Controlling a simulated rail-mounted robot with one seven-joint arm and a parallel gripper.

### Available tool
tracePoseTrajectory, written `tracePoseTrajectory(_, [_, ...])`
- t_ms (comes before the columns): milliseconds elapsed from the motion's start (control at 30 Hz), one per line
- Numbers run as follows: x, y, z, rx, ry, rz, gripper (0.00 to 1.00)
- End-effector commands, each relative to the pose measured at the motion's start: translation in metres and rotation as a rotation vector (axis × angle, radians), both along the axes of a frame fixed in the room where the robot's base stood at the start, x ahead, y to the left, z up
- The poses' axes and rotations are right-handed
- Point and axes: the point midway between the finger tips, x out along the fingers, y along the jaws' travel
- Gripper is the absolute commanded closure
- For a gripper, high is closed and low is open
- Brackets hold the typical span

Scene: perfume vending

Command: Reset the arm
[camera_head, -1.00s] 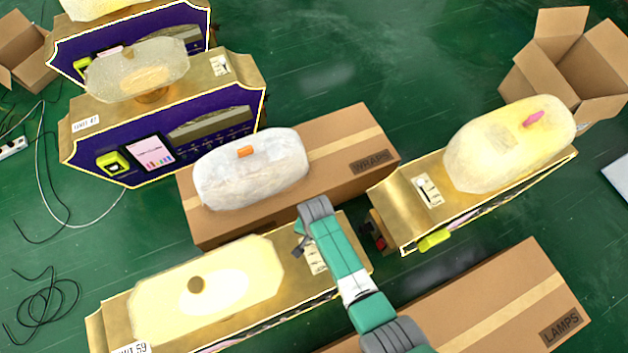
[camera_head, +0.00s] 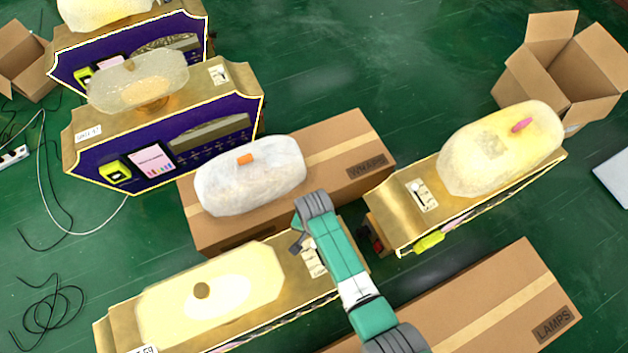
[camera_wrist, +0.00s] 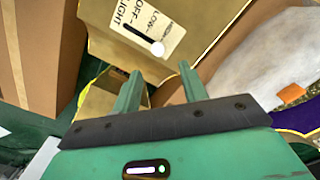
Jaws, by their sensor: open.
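My gripper (camera_wrist: 158,80) has its two green fingers apart with nothing between them. In the wrist view, a cream switch plate (camera_wrist: 150,22) marked OFF, LOW and LIGHT lies just beyond the fingertips; its white knob (camera_wrist: 157,48) sits at the end away from OFF. In the head view, my green arm reaches in from below, and its grey end is beside the switch plate (camera_head: 313,262) of the lower-left gold vending unit (camera_head: 115,325). The fingers are mostly hidden there. That unit's bottle-shaped top (camera_head: 240,285) glows brightly. I cannot tell whether fingers and plate touch.
A box (camera_head: 340,135) marked WRAPS bears a white wrapped bundle (camera_head: 250,180) behind my arm. A lit gold unit (camera_head: 400,205) stands to the right, a LAMPS box (camera_head: 500,300) at lower right. Purple-fronted units (camera_head: 215,130) stand upper left. Green floor is clear at top centre.

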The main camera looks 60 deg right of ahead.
Motion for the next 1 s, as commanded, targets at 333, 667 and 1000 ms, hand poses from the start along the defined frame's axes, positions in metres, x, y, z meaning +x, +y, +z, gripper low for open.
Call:
tracePoseTrajectory(333, [0.0,0.0,-0.001,0.0,0.0,0.0,0.57])
tracePoseTrajectory(667, [0.028,-0.006,0.022,-0.053,-0.063,0.055,0.57])
tracePoseTrajectory(1000, [0.209,0.018,0.255,-0.498,-0.581,0.48,0.57])
